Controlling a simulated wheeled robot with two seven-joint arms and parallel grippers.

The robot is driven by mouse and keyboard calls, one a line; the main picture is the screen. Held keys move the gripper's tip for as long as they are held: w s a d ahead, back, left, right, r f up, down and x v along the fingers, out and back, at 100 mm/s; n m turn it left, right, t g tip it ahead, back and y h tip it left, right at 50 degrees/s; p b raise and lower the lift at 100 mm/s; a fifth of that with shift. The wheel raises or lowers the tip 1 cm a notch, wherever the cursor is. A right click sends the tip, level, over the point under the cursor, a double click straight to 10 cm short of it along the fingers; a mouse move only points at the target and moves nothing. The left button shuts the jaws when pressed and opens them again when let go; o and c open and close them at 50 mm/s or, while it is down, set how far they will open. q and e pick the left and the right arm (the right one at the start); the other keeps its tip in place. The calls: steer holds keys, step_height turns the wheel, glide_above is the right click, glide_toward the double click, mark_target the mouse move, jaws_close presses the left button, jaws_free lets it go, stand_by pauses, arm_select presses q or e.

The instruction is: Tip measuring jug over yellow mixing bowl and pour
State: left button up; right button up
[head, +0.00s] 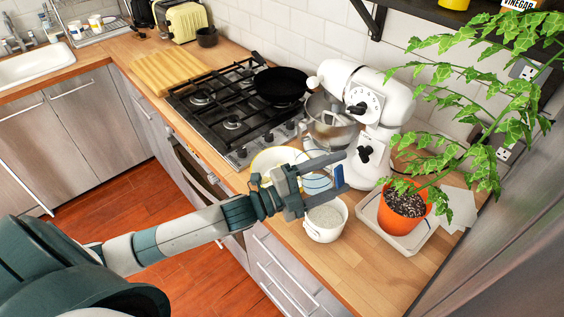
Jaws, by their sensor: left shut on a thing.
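The yellow mixing bowl (257,161) stands on the wooden counter beside the hob, with a pale inside and a yellow rim. My left arm and gripper hide part of it. My left gripper (316,183) is just right of the bowl, shut on what looks like the clear measuring jug (318,182). The jug shows between the fingers, partly covered by them; its tilt and contents are hard to tell. My right gripper is not in view.
A white tub (325,233) with pale grainy contents stands just below the gripper. A white stand mixer (372,95) with a steel bowl is behind. A potted plant (404,203) stands at the right. The gas hob (232,122) holds a black pan (281,85). The front counter is clear.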

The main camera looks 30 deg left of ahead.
mark_target(338, 165)
arm_select(q)
step_height(338, 165, up, 3)
steer(key=m+p, duration=0.1)
steer(key=p, duration=0.2)
steer(key=shift+a+r, duration=0.1)
steer(key=shift+r, duration=0.1)
steer(key=shift+f, duration=0.25)
steer(key=shift+r, duration=0.1)
steer(key=shift+r+p, duration=1.2)
steer(key=shift+r, duration=0.25)
steer(key=shift+s+a+f+g, duration=0.1)
steer(key=shift+s+g, duration=0.05)
steer(key=shift+g, duration=0.15)
